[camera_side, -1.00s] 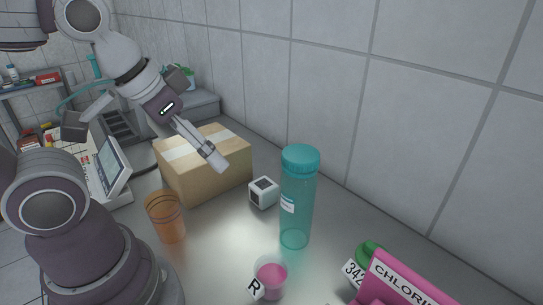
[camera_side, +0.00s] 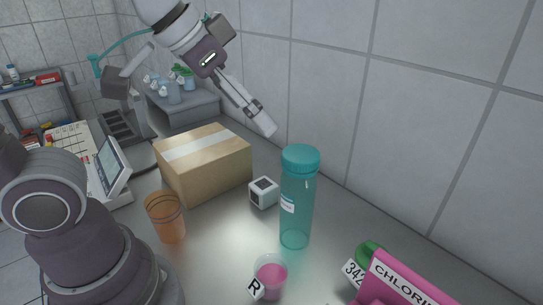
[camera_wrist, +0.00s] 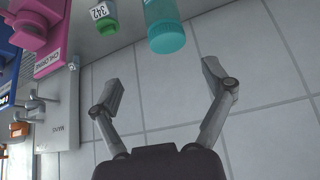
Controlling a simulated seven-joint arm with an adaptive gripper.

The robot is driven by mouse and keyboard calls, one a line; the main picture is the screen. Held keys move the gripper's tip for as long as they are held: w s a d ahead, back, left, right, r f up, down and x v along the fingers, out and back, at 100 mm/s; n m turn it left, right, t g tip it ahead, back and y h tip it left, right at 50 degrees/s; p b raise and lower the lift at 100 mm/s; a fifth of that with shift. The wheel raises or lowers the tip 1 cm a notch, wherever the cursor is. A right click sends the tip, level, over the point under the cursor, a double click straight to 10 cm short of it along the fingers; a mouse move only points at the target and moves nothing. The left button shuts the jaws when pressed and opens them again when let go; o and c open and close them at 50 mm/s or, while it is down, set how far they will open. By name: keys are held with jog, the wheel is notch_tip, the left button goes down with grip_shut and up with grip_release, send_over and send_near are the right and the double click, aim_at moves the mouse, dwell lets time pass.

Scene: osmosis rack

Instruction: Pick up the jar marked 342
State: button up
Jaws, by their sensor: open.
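The jar marked 342 has a green top (camera_side: 370,251) and a white label. It stands at the lower right in the side view, partly hidden behind a pink holder marked CHLORI. In the wrist view the green jar (camera_wrist: 107,27) with its 342 label shows at the top, left of the teal bottle. My gripper (camera_side: 268,131) is up in the air behind and left of the tall teal bottle, well away from the jar. In the wrist view my gripper (camera_wrist: 162,78) has its two fingers spread apart with nothing between them.
A tall teal bottle (camera_side: 297,205) stands left of the jar. A white cube (camera_side: 263,193), a cardboard box (camera_side: 205,168), an orange cup (camera_side: 166,220) and a cup of pink liquid marked R (camera_side: 271,275) are on the bench. The pink holder (camera_side: 395,285) is close beside the jar. A tiled wall rises behind.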

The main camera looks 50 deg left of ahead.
jog(key=w+d+f+m+h, duration=0.1)
jog(key=w+d+m+h, duration=0.35)
jog(key=d, duration=0.65)
jog(key=t+y, duration=0.1)
send_near(359, 258)
jog(key=w+f, duration=0.1)
jog(key=shift+n, duration=0.45)
jog(key=x, duration=0.5)
jog(key=shift+f, duration=0.1)
jog(key=x, duration=0.6)
jog(key=shift+d, duration=0.3)
jog(key=shift+s, duration=0.1)
jog(key=c, duration=1.1)
